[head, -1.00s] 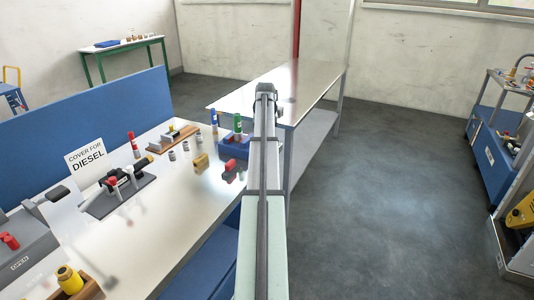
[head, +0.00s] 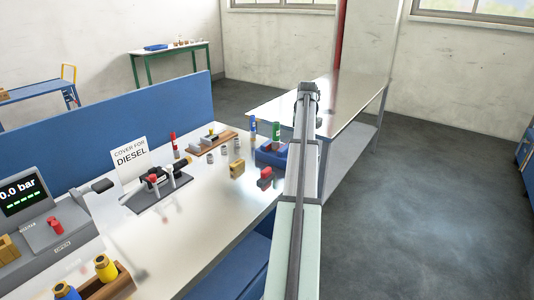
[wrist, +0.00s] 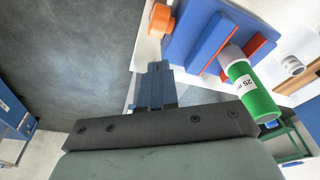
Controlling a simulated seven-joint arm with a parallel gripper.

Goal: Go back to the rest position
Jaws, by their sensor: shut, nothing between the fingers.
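My gripper (wrist: 157,68) shows in the wrist view with its fingers together and nothing between them. In the head view my arm reaches straight away from me, past the right edge of the workbench (head: 215,225); the fingers are too small to make out there. In the wrist view a blue rack (wrist: 190,35) with orange-red parts and a green cylinder (wrist: 250,92) with a white label lie beyond the fingertips, apart from them. The same blue rack (head: 264,155) and green cylinder (head: 276,134) stand on the bench just left of my arm in the head view.
A metal table (head: 340,105) stands beyond my arm. The floor (head: 430,200) at right is clear.

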